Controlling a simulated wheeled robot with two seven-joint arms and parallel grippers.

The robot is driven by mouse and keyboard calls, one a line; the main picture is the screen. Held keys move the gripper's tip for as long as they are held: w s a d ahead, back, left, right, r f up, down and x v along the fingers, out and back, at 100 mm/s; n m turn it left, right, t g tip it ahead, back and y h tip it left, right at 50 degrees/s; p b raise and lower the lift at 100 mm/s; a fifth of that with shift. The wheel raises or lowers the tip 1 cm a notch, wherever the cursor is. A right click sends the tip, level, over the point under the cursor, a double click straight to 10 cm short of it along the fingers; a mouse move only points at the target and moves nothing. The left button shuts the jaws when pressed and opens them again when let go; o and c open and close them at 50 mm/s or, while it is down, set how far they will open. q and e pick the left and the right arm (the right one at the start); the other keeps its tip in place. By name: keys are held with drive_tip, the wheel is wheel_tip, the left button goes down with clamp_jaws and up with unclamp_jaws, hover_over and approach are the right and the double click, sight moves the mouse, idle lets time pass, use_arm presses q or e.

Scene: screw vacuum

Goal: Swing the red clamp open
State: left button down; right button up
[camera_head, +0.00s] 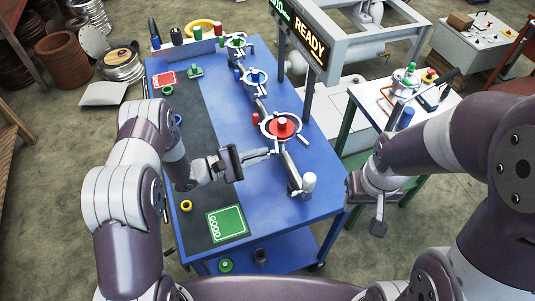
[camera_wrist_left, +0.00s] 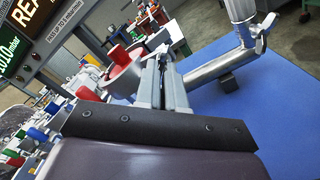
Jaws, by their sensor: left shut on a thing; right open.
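The red clamp (camera_head: 281,127) is a pale ring around a red centre on the blue table (camera_head: 235,100). It also shows in the left wrist view (camera_wrist_left: 120,75), just past my fingers. My left gripper (camera_head: 268,154) reaches in from the left, its fingers at the near side of the ring. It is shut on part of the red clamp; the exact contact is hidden. In the left wrist view its fingers (camera_wrist_left: 163,75) are close together. My right gripper (camera_head: 378,210) is open and empty, off the table's right edge.
Blue (camera_head: 255,77) and green (camera_head: 236,43) clamps stand farther back. The READY sign (camera_head: 310,52) rises behind. A green GOOD card (camera_head: 227,223) and yellow ring (camera_head: 187,206) lie on the dark mat.

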use_arm(q)
drive_tip(key=shift+w+a+r, duration=0.25)
drive_tip(key=shift+w+a, duration=0.1)
drive_tip(key=shift+a, duration=0.2)
drive_tip(key=shift+w+a+r, duration=0.2)
drive_tip(key=shift+w+a, duration=0.1)
drive_tip(key=shift+a, duration=0.2)
drive_tip(key=c, duration=1.4)
unclamp_jaws()
drive_tip(key=shift+a, duration=0.1)
drive_tip(key=shift+o, duration=0.6)
drive_tip(key=shift+w, duration=0.15)
drive_tip(key=b+v, duration=0.2)
drive_tip(key=v, duration=1)
drive_tip(key=shift+f+b, duration=0.3)
drive_tip(key=shift+b, duration=0.1)
drive_tip(key=shift+a, duration=0.15)
